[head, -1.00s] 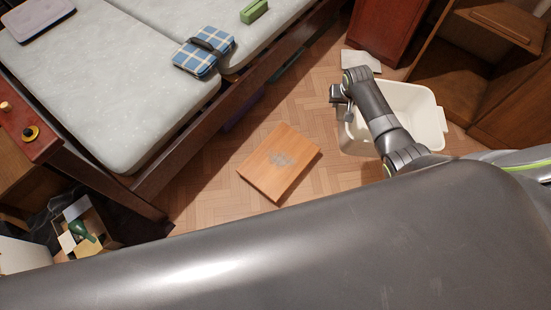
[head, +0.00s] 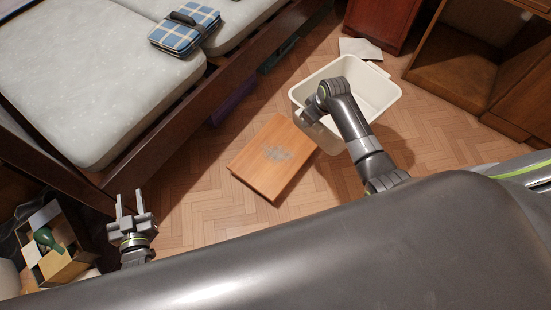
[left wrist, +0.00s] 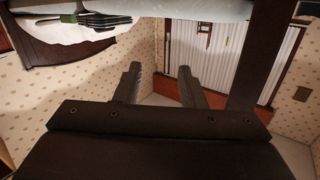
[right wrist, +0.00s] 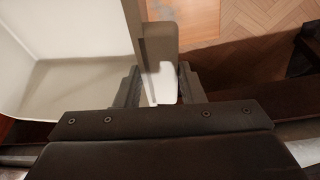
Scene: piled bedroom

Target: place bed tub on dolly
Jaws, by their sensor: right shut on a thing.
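The bed tub (head: 378,92) is a white open-topped tub in the head view, held at its left side beside the dolly. The dolly (head: 262,165) is a flat wooden board with a grey patch, on the parquet floor left of the tub. My right gripper (right wrist: 155,88) is shut on the tub's rim; the tub wall (right wrist: 75,45) fills the left of the right wrist view. In the head view my right arm hides that grip and part of the tub. My left gripper (head: 130,208) is open and empty at the lower left, away from both.
A bed frame (head: 165,130) with mattresses and a blue plaid item (head: 184,28) runs along the left. An open box (head: 55,250) with a green thing stands at lower left. Wooden cabinets (head: 455,75) stand at the right. A pale sheet (head: 360,49) lies behind the tub.

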